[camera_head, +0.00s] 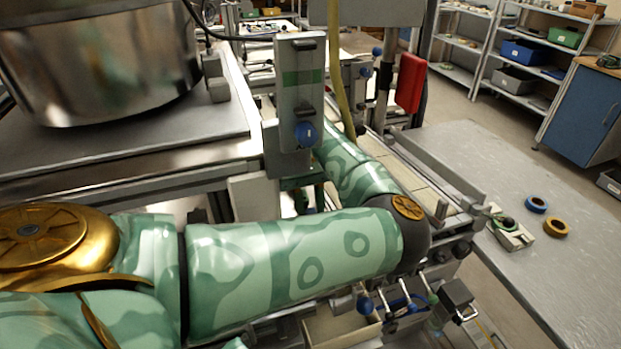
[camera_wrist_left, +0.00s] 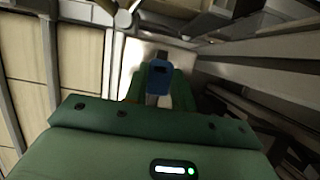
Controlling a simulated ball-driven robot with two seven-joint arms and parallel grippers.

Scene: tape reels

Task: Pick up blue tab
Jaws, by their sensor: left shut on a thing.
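In the left wrist view, the blue tab (camera_wrist_left: 158,76) is a small rounded blue piece with a dark slot, in front of the green gripper housing. My left gripper (camera_wrist_left: 157,98) is shut on the blue tab; its fingertips are partly hidden by the tab and the housing. In the head view, my left arm comes in from the left and bends back toward a grey upright unit with a blue piece (camera_head: 306,134) on its front. I cannot tell if this is the same tab. The left fingertips are not clear there. My right gripper is not in view.
A large metal drum (camera_head: 100,62) stands at the left. A grey table (camera_head: 570,270) at the right holds a blue tape ring (camera_head: 536,204) and a yellow tape ring (camera_head: 555,228). Metal frames and rails crowd close around my arm. A red panel (camera_head: 410,82) hangs behind.

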